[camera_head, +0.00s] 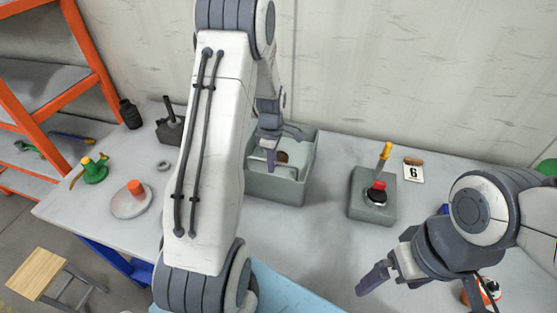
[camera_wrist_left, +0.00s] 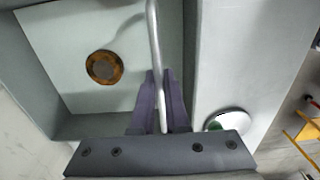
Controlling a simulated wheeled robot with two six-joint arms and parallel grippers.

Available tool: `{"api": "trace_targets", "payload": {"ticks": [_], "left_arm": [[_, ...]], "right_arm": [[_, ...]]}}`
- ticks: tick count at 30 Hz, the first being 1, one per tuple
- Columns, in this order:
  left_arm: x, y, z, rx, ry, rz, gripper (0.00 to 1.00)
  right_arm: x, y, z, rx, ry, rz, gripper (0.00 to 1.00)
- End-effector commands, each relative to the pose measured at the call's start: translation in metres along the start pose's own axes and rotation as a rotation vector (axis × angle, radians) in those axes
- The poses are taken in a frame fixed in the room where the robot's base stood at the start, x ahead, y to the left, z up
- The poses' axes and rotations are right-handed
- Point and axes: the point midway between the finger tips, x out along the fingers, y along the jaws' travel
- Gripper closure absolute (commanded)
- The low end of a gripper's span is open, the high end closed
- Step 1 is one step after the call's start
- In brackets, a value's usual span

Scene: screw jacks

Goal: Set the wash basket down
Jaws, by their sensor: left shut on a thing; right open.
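The wash basket (camera_wrist_left: 60,45) is a pale flat tray with a thin metal rod handle (camera_wrist_left: 153,35). My left arm hides part of the bin. My right gripper (camera_head: 382,278) is open and empty over the front right of the table.
A grey box with a red button and yellow-handled lever (camera_head: 372,196) stands right of the bin. A numbered card (camera_head: 413,173) is beyond it. A white plate with an orange piece (camera_head: 131,202), a green part (camera_head: 95,170) and a dark block (camera_head: 170,130) are on the left.

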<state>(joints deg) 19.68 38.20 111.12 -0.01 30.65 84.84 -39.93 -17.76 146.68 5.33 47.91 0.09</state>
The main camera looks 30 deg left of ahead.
Motion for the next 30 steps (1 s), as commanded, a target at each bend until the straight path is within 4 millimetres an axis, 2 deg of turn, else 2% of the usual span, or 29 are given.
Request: {"api": "trace_targets", "payload": {"ticks": [18,19,22,30], "left_arm": [[0.022,-0.001,0.000,0.000,-0.001,-0.004,1.00],[0.022,-0.001,0.000,0.000,-0.001,-0.004,0.84],[0.021,-0.001,0.000,0.000,-0.001,-0.004,0.46],[0.019,-0.001,0.000,-0.001,0.000,-0.002,0.45]], "right_arm": [[0.014,0.001,0.001,-0.001,0.000,0.000,0.00],[0.014,0.001,0.001,-0.001,0.000,0.000,0.00],[0.013,0.001,0.001,-0.001,0.000,0.000,0.00],[0.013,0.001,0.001,-0.001,0.000,0.000,0.00]]}}
